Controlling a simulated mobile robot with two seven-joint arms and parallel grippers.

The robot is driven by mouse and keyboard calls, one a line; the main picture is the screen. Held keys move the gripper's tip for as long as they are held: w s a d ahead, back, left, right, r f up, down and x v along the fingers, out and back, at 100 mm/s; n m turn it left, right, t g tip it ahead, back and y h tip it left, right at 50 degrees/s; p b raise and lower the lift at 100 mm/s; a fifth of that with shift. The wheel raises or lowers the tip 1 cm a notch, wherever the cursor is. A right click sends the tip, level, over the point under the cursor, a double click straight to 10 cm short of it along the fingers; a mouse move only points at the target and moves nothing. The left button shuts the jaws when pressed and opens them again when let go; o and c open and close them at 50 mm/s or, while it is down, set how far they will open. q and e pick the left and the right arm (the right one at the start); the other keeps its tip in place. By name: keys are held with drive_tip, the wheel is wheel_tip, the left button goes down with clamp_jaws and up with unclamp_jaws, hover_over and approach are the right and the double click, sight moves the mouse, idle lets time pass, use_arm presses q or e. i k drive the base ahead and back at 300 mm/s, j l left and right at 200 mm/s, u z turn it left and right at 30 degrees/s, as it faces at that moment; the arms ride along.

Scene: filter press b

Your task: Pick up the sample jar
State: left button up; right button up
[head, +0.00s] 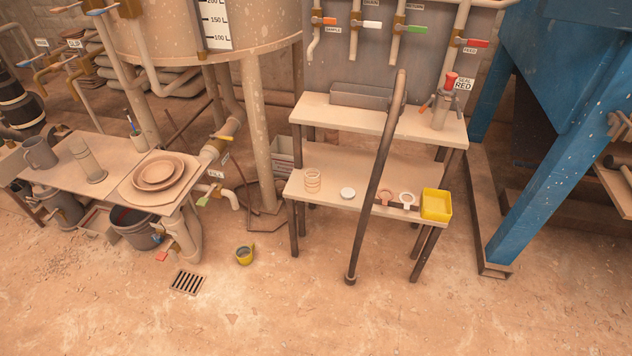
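A small, clear-looking jar with ring-like bands (312,182) stands upright on the lower shelf of the bench, near its left end; it looks like the sample jar. A round white disc (347,193), perhaps its lid, lies on the shelf to its right, apart from it. The jar seems open at the top, but it is too small to be sure. Nothing covers it in the head view. Neither of my grippers is in view.
A long dark bar (375,180) leans across the bench front, right of the disc. Two small ring-shaped pieces and a yellow tray (436,204) stand further right. Floor in front is mostly clear.

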sight(312, 175)
drive_tip(key=i+l, duration=0.25)
drive_tip(key=i, duration=0.2)
drive_tip(key=i+l+u, duration=0.1)
drive_tip(key=i, duration=0.35)
drive_tip(key=i+l, duration=0.65)
drive_tip(key=i, duration=0.25)
drive_tip(key=j+u, duration=0.05)
